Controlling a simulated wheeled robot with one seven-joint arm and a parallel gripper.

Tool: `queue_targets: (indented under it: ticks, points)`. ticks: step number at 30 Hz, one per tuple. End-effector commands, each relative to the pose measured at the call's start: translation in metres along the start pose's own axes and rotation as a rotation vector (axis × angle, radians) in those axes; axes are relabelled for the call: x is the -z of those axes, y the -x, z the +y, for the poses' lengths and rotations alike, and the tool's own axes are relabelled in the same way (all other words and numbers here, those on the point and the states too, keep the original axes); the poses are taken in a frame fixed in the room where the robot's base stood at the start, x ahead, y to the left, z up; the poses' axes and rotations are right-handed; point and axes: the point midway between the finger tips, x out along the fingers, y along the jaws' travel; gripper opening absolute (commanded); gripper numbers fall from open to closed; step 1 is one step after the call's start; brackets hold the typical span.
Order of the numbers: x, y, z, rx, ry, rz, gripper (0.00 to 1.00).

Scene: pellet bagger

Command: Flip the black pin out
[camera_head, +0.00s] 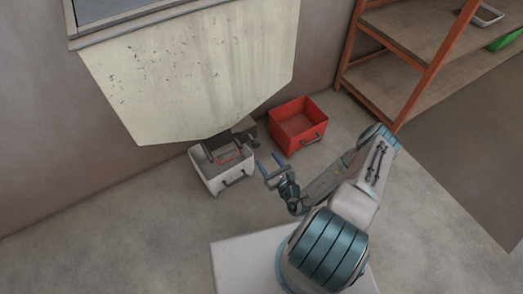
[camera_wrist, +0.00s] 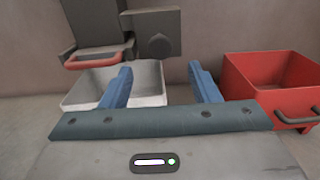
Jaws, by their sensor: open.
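A dark block (camera_wrist: 150,22) sits at the side of the hopper outlet in the wrist view. A dark rounded knob (camera_wrist: 160,45) on its front face may be the black pin; it is too dim to be sure. The same dark housing shows under the hopper in the head view (camera_head: 244,129). My gripper (camera_head: 270,163) is open and empty, to the right of the white bin and apart from the housing. In the wrist view its two blue fingers (camera_wrist: 158,72) are spread below the knob, with nothing between them.
A red handle (camera_wrist: 98,61) crosses the outlet above a white bin (camera_head: 213,183). A red bin (camera_head: 295,146) stands to the right against the wall. The large cream hopper (camera_head: 190,75) hangs above. An orange shelf rack (camera_head: 421,85) stands at right. Floor at left is clear.

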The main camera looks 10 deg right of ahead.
Motion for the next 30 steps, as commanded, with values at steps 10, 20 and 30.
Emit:
queue_targets:
  ticks: [10,20,30]
  points:
    - [-0.001,0.058,0.000,0.001,0.000,-0.001,0.56]
    - [0.000,0.065,0.000,0.000,0.000,-0.001,0.56]
    - [0.000,0.065,0.000,0.000,0.000,-0.001,0.56]
